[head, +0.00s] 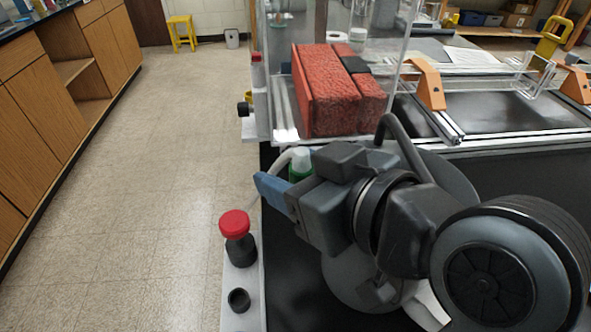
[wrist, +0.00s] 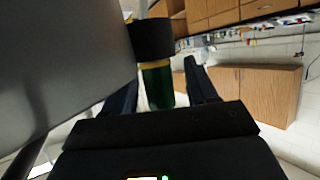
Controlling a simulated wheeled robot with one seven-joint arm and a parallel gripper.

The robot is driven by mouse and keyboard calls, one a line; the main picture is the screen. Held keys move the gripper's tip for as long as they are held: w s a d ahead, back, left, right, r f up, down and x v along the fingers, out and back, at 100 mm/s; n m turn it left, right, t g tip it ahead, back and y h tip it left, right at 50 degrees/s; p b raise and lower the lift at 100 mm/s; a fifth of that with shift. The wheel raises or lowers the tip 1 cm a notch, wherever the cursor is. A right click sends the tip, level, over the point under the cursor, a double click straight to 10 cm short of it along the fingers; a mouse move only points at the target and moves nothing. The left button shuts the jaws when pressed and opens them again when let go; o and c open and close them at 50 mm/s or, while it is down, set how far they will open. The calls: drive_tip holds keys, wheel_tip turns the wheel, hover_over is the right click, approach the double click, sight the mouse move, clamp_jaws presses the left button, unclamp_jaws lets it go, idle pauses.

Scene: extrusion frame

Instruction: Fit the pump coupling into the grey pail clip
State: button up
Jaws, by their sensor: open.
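My gripper (head: 268,186) is open, with a blue finger reaching left over the bench's left edge. In the wrist view its two dark fingers (wrist: 160,80) stand apart. Between and beyond them is a green cylinder with a yellow band (wrist: 157,88), its upper end in a black ring (wrist: 151,39); I cannot tell whether a finger touches it. A green item with a pale cap (head: 301,164) shows behind the gripper in the head view, partly hidden. I cannot tell for sure which piece is the pump coupling or the grey pail clip.
A red-capped dark piece (head: 236,240) and an empty black ring (head: 238,299) sit on the pale edge rail. Red blocks (head: 325,92) stand behind clear panels. A grey surface (wrist: 60,60) fills the wrist view's left. The floor (head: 130,200) at left is clear.

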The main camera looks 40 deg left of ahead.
drive_tip(key=shift+r, duration=0.5)
drive_tip(key=v, duration=1.2)
drive_tip(key=shift+f+b, duration=0.25)
drive_tip(key=shift+b, duration=0.2)
drive_tip(key=shift+s, duration=0.15)
